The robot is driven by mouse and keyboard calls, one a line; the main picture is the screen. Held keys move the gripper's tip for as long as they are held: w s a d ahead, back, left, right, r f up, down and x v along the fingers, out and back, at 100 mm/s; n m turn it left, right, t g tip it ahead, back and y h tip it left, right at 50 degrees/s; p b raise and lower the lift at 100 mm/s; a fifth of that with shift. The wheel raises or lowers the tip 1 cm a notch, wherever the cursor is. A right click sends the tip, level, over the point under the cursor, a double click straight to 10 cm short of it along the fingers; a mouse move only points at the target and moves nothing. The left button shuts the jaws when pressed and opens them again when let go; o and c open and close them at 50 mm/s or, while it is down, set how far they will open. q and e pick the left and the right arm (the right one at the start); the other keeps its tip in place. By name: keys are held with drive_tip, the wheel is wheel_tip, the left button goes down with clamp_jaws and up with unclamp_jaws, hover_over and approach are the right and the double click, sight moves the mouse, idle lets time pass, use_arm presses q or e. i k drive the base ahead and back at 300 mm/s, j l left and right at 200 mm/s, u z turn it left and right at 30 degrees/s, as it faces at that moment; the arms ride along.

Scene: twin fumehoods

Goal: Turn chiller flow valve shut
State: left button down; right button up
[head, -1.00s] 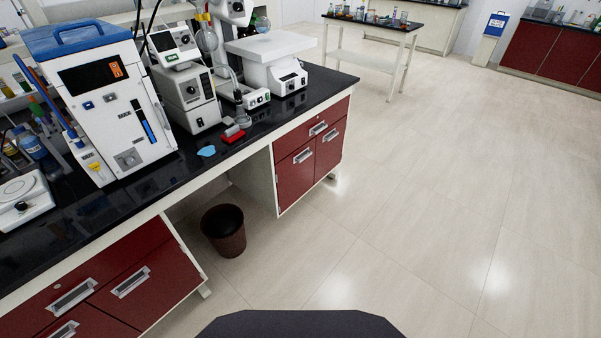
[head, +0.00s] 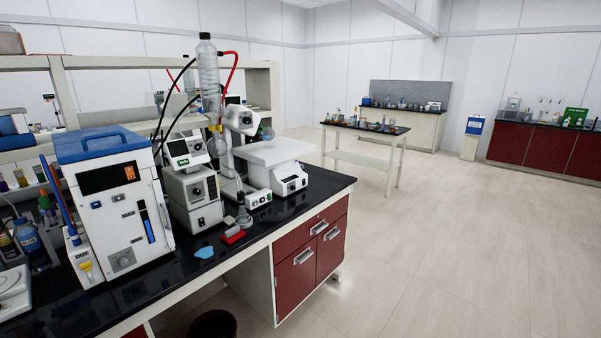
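The chiller (head: 115,210) is a white box with a blue lid and handle, standing on the black bench at the left. Its front has a dark display with an orange mark, small switches and a blue vertical level gauge. A grey round knob on a square plate (head: 122,261) sits low on its front; it looks like the flow valve, but its setting is too small to tell. Neither of my grippers shows in the head view.
A rotary evaporator (head: 210,150) with a glass condenser and red and black hoses stands right of the chiller. A blue patch (head: 204,252) and a red-based item (head: 233,236) lie near the bench edge. A dark bin (head: 212,325) stands below. Floor at right is clear.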

sight(123, 261)
drive_tip(key=u, duration=1.3)
